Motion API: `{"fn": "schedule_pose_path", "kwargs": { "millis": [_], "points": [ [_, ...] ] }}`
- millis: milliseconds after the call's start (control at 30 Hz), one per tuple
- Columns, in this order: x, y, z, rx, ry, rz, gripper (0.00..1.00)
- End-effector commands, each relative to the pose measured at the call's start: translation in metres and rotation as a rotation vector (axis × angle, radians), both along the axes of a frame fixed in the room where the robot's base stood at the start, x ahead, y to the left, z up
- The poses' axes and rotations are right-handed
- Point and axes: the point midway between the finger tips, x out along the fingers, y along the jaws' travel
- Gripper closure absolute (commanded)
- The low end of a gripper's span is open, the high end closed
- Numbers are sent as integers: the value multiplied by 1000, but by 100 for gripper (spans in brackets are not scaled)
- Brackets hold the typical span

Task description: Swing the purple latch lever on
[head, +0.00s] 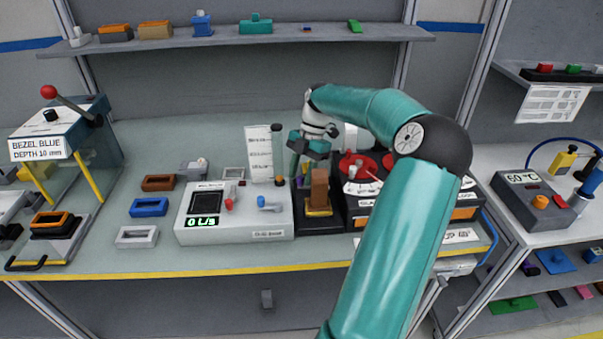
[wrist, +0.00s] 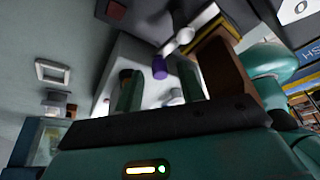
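The purple latch lever's end (wrist: 160,67) shows in the wrist view as a short purple cylinder on a pale arm, above the white box.
A brown block (head: 320,188) on a yellow and dark base stands close to my gripper; it also shows beside the right finger (wrist: 225,68). A dark module with red knobs (head: 350,205) is to the right. Small trays (head: 150,207) lie left of the box.

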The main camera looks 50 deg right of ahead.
Motion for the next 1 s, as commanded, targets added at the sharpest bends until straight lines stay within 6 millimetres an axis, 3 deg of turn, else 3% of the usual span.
{"fn": "schedule_pose_path", "kwargs": {
  "millis": [300,500,533,1000],
  "points": [
    [-1,1,-4,0,-1,0,61],
    [-1,1,-4,0,0,0,98],
    [-1,1,-4,0,0,0,100],
    [0,-2,-4,-1,1,-83,100]
  ]
}}
